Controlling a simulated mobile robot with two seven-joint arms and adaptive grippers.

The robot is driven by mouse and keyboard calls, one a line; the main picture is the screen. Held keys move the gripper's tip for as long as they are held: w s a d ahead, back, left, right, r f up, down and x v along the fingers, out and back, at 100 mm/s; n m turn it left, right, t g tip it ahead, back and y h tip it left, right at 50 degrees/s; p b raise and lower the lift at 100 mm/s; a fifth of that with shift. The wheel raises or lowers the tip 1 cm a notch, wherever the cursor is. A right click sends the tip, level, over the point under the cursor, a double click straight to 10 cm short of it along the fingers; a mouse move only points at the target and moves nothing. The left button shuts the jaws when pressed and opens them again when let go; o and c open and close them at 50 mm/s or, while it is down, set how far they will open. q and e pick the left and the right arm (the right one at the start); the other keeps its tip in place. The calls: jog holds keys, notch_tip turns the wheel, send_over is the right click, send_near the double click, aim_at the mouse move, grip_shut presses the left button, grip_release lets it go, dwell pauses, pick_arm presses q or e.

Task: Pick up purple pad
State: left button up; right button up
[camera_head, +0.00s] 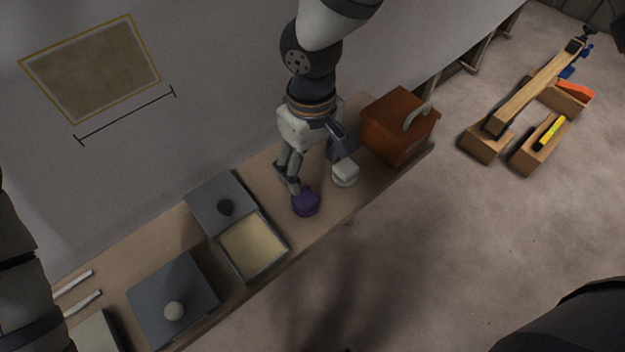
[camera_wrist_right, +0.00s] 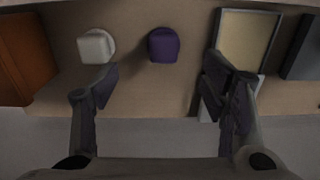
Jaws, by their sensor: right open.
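The purple pad (camera_head: 305,203) sits on the wooden bench, near its front edge. In the right wrist view the purple pad (camera_wrist_right: 163,45) lies ahead of and between my spread fingers, apart from both. My right gripper (camera_head: 312,180) is open and empty, just above and behind the pad in the head view. Its two fingers also show in the right wrist view (camera_wrist_right: 160,85). A white pad (camera_head: 345,173) stands to the right of the purple one, close to the right finger. My left gripper is not in view; only a dark part of my arm shows at the left edge.
An orange-brown box (camera_head: 392,128) with a pale handle stands at the bench's right end. Left of the pad are an open tray (camera_head: 254,246) with cream contents, a grey lid with a dark knob (camera_head: 225,207), and a grey lid with a pale knob (camera_head: 174,310). Timber blocks (camera_head: 487,143) lie on the floor.

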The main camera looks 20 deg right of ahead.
send_over(308, 199)
jog(key=f, duration=0.3)
jog(key=f+b, duration=0.1)
jog(key=f, duration=0.2)
jog(key=shift+d, duration=0.2)
jog(key=f, duration=0.6)
jog(key=shift+a, duration=0.2)
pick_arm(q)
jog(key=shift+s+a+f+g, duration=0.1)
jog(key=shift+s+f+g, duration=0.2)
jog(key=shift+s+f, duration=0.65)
pick_arm(e)
jog(key=shift+r, duration=0.1)
jog(key=c, duration=1.2)
